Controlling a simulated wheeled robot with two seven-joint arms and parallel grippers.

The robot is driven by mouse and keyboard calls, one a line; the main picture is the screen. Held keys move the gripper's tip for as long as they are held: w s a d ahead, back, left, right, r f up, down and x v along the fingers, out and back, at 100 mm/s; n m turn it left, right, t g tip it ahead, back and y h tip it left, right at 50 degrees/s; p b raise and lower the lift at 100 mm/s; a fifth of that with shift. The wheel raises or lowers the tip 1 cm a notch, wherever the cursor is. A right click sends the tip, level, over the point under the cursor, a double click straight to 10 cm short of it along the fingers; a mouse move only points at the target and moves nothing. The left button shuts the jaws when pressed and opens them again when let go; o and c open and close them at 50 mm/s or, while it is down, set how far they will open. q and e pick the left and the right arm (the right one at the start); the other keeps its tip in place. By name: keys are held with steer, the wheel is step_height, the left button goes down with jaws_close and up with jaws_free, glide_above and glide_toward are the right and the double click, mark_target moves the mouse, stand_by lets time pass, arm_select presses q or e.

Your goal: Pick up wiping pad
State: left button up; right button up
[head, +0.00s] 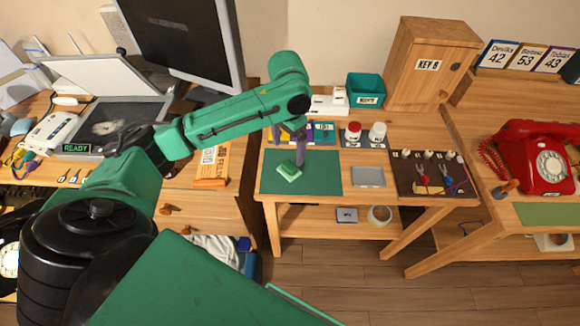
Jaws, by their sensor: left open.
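The wiping pad looks to be the small light green block (289,172) lying on the dark green mat (323,181) on the middle table. My left gripper (289,149) has purple fingers spread apart. It is open and empty, and appears just above and behind the pad. One fingertip is close to the pad; I cannot tell if they touch. My right gripper is out of view.
A grey tray (369,176) lies right of the mat. Red-topped and white-topped jars (353,132) stand behind it. A dark tool board (433,176) and a red dial phone (535,156) are further right. A monitor (183,38) stands at left.

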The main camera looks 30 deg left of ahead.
mark_target(289, 165)
arm_select(q)
steer(key=f, duration=0.7)
steer(key=shift+w+f, duration=0.25)
steer(key=shift+f, duration=0.35)
steer(key=shift+w, duration=0.1)
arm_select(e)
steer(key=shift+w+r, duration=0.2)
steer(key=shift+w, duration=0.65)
